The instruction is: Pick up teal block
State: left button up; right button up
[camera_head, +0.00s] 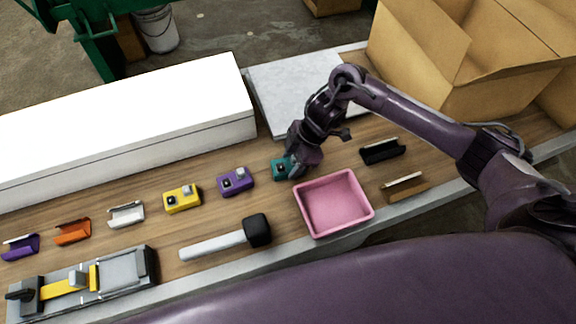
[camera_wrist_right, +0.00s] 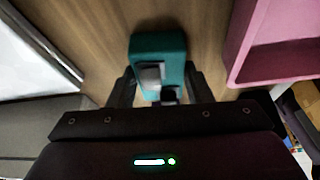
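The teal block (camera_head: 280,169) is on the wooden bench, left of the pink tray (camera_head: 357,224). My right gripper (camera_head: 290,168) points down at it and covers its right side in the head view. In the right wrist view the teal block (camera_wrist_right: 158,45) sits between the two fingers of my right gripper (camera_wrist_right: 160,82), with grey and black parts on its near end. The fingertips come up to both sides of the block with no clear gap; I cannot tell whether they press on it. The block appears to rest on the bench. My left gripper is out of view.
A purple block (camera_head: 235,181) and a yellow block (camera_head: 182,199) stand to the left. A mallet (camera_head: 215,243) lies in front. Black (camera_head: 382,151) and brown (camera_head: 405,187) pieces lie right. A long white box (camera_head: 120,128) and a cardboard box (camera_head: 480,85) stand behind.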

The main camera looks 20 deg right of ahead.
jog(key=c, duration=0.5)
jog(key=shift+r, duration=0.1)
